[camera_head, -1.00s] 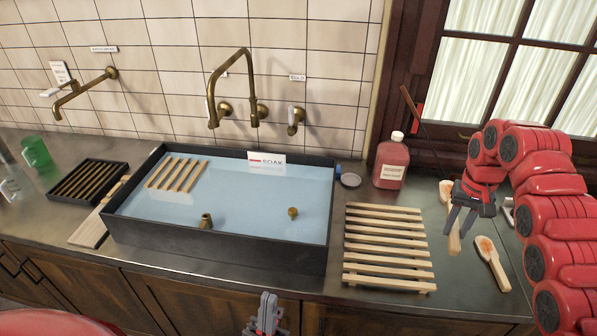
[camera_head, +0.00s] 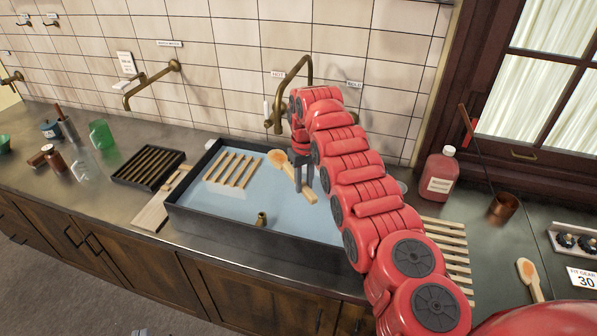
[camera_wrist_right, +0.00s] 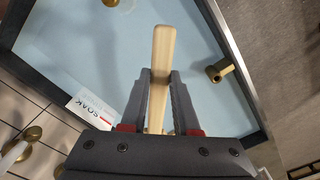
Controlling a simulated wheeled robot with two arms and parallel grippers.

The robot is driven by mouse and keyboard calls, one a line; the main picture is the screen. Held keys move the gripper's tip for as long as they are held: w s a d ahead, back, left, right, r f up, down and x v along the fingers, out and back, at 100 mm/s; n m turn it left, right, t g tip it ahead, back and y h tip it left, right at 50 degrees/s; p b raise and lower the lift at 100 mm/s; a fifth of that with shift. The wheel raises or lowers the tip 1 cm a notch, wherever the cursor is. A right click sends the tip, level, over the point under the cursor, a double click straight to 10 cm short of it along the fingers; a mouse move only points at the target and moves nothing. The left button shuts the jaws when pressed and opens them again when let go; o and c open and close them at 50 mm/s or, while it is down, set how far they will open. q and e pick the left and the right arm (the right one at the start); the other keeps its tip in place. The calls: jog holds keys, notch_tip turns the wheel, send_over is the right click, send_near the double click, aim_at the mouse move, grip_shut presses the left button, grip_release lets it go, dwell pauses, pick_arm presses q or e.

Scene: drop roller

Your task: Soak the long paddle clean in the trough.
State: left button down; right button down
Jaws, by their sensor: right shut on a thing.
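My right gripper (camera_head: 304,188) is shut on the handle of a wooden paddle (camera_head: 277,159), over the right part of the trough. The paddle's head points to the back left and carries an orange stain. Its pale handle shows between the fingers in the right wrist view (camera_wrist_right: 162,55). I cannot tell whether the paddle touches the water. The dark-walled trough (camera_head: 205,221) holds pale blue water; my right arm hides its right end. The SOAK sign (camera_wrist_right: 90,112) shows at its rim in the wrist view. Only a tip of my left gripper (camera_head: 139,332) shows at the bottom edge.
A slatted wooden rack (camera_head: 234,168) lies in the trough, with a brass fitting (camera_head: 261,218) near the front wall. Brass taps (camera_head: 306,62) rise behind. Another stained paddle (camera_head: 530,276) lies on the right counter, near a red bottle (camera_head: 440,172) and a partly hidden slatted rack (camera_head: 447,235).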

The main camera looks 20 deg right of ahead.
jog(key=shift+d+f, duration=0.25)
jog(key=shift+f, duration=0.85)
notch_tip(320, 180, down, 12)
jog(key=b, duration=0.9)
jog(key=shift+f, duration=0.2)
jog(key=shift+f+b, duration=0.85)
jog(key=shift+b, duration=0.1)
jog(key=shift+r, duration=0.2)
dwell(3.0)
notch_tip(320, 180, up, 5)
jog(key=p, duration=0.4)
jog(key=shift+p, duration=0.3)
jog(key=shift+r+p, duration=0.45)
jog(key=shift+r, duration=3.05)
